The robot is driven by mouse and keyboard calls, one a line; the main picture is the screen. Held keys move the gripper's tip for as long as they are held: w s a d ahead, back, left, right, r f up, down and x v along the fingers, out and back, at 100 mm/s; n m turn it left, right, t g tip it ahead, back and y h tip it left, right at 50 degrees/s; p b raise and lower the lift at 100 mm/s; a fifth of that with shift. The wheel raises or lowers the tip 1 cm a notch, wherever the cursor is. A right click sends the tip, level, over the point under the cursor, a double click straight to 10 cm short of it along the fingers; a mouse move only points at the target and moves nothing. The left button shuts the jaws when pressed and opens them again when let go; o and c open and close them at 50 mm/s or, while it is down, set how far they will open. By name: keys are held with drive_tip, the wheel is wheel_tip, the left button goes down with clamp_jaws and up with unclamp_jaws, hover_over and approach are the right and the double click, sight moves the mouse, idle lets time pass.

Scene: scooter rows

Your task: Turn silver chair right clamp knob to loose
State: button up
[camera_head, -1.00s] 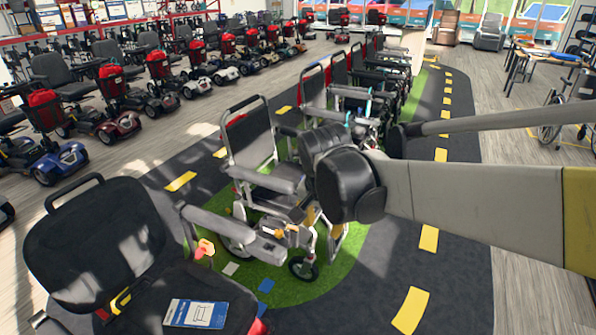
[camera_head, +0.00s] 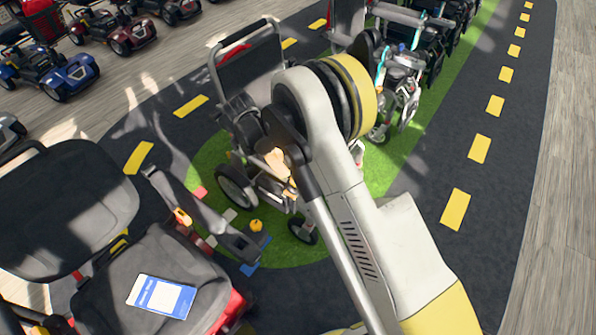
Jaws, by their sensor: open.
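The silver chair (camera_head: 252,78), a silver-framed folding wheelchair with a dark backrest, stands on the green mat at the centre. My arm (camera_head: 345,195) crosses in front of it and hides most of its seat and right side. A tan-orange piece (camera_head: 278,162) shows at the left edge of my arm. I cannot tell whether it is a clamp knob. The chair's right clamp knob cannot be made out. My gripper is not visible; the arm's end seems hidden behind the elbow joint.
A black chair (camera_head: 75,205) with a blue-and-white booklet (camera_head: 160,297) on its seat stands at the front left. More wheelchairs (camera_head: 402,78) stand behind. The dark lane at right, with yellow dashes (camera_head: 455,209), is clear.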

sight(295, 180)
drive_tip(key=b+x, duration=0.3)
drive_tip(key=x, duration=0.6)
drive_tip(key=shift+s+f, duration=0.1)
drive_tip(key=shift+f, duration=0.1)
clamp_jaws()
